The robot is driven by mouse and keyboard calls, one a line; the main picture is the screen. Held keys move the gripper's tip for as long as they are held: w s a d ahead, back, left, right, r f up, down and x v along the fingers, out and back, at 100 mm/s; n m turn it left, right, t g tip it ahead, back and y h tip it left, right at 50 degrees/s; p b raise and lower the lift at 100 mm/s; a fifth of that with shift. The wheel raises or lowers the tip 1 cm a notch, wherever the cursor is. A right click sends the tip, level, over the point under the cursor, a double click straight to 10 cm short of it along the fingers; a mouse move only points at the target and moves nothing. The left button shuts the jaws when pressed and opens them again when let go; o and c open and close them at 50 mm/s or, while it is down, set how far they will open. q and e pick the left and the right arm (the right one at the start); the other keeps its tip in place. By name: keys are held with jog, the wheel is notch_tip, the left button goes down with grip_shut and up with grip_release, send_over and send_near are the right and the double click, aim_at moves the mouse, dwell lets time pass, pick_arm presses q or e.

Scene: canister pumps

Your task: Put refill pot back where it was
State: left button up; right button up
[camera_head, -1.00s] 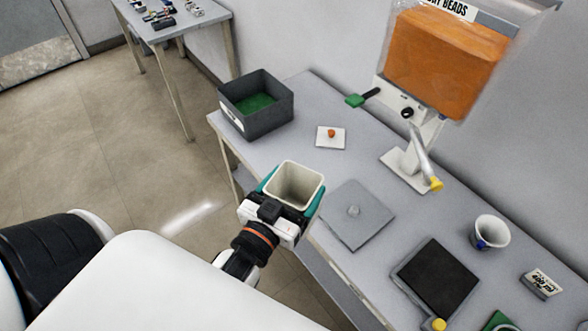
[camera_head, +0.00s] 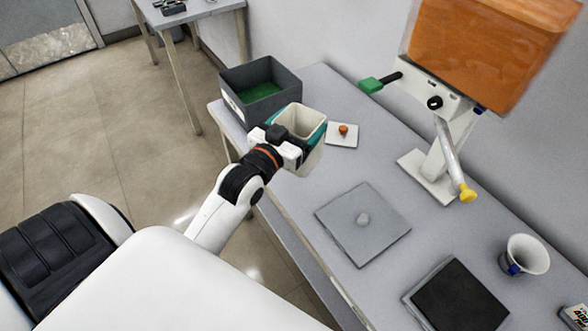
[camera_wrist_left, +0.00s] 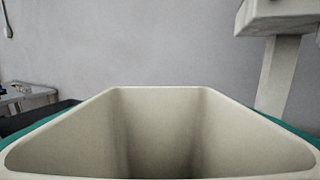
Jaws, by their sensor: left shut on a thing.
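The refill pot (camera_head: 313,158) is a cream, square, open-topped pot. My left gripper (camera_head: 301,126) is shut on it, with teal finger pads on its sides. The pot is upright in the head view, beside the dark bin and near the table's left edge. Whether it touches the table cannot be told. In the left wrist view the pot's open mouth (camera_wrist_left: 160,130) fills the lower half, and its inside looks empty. My right gripper is not in view.
A dark grey bin (camera_head: 286,92) with a green floor stands behind the pot. A small white plate (camera_head: 335,139) with an orange knob lies close right.

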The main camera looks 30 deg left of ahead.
aim_at(294, 109)
pick_arm(q)
jog(key=w+a+b, duration=0.2)
jog(key=w+a, duration=0.1)
jog(key=shift+w+a, duration=0.25)
jog(key=shift+a, duration=0.05)
notch_tip(294, 109, down, 5)
jog(key=shift+a, duration=0.1)
jog(key=shift+f+b, duration=0.45)
jog(key=shift+f, duration=1.8)
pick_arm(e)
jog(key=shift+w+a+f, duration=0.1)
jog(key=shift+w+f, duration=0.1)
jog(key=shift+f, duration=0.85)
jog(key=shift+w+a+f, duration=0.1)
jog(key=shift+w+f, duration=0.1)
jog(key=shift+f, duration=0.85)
pick_arm(q)
jog(key=shift+f, duration=0.1)
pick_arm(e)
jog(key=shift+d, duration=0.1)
pick_arm(q)
jog(key=o, duration=1.3)
jog(key=shift+c, duration=0.2)
jog(key=s, duration=1.2)
jog(key=shift+b, duration=0.45)
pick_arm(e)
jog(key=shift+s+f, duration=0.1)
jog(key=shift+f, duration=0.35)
